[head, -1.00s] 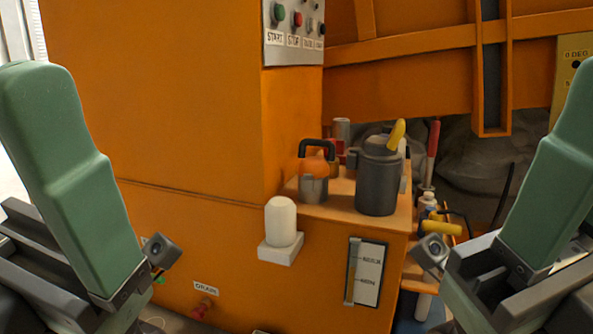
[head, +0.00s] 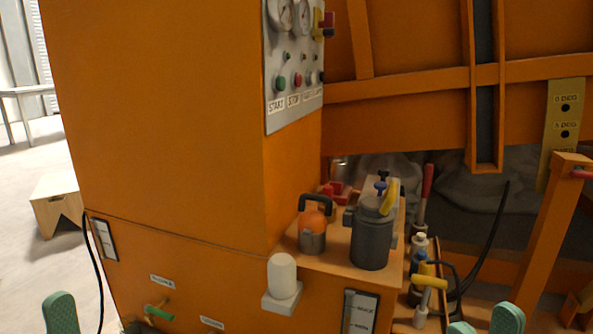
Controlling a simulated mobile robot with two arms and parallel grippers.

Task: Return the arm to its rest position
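My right gripper (head: 485,323) shows at the bottom edge, right of centre. Two green fingertips stand there with a gap between them, and nothing shows held. Most of this gripper and its arm is below the picture. My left gripper (head: 62,314) shows at the bottom left as one green, dotted fingertip. Its other finger and its grasp are out of sight. Both grippers are low, in front of the orange machine (head: 165,120), and no contact with it can be seen.
A ledge on the machine holds a dark grey canister (head: 371,238) and an orange-topped can (head: 312,230). A white dome (head: 283,275) juts from the front. Bottles and tools stand right of the ledge. A control panel (head: 294,70) is above. Open floor (head: 30,160) lies left.

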